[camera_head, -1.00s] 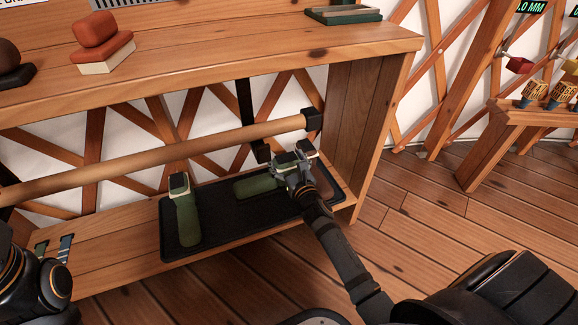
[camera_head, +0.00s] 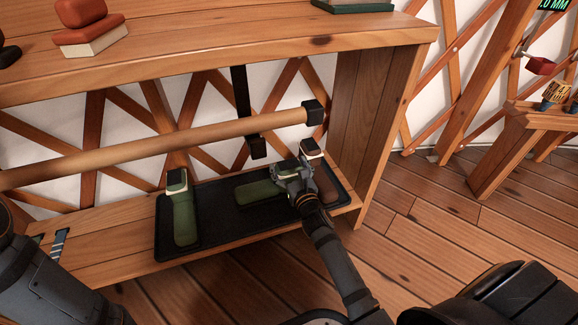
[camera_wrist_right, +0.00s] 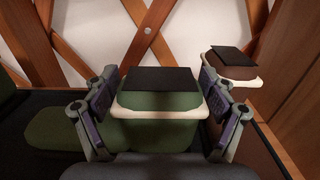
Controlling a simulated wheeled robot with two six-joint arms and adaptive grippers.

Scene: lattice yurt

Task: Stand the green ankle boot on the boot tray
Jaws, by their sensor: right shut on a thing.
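A green ankle boot (camera_head: 258,192) with a cream rim and black top is at the right-middle of the black boot tray (camera_head: 228,222), upright, its toe pointing left. My right gripper (camera_head: 291,178) is shut on its shaft. In the right wrist view the boot (camera_wrist_right: 160,103) is between the two fingers (camera_wrist_right: 160,112). I cannot tell whether its sole touches the tray. Another green boot (camera_head: 184,215) stands at the tray's left end, toe toward me. A brown boot (camera_head: 327,184) stands close to the gripper's right. My left arm shows at the lower left, its gripper out of view.
The tray lies on the low shelf (camera_head: 110,250) of a wooden bench. A round rail (camera_head: 150,147) runs above and behind it. The upper shelf (camera_head: 230,50) overhangs, and a side panel (camera_head: 375,110) closes the right. The tray is bare between the green boots.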

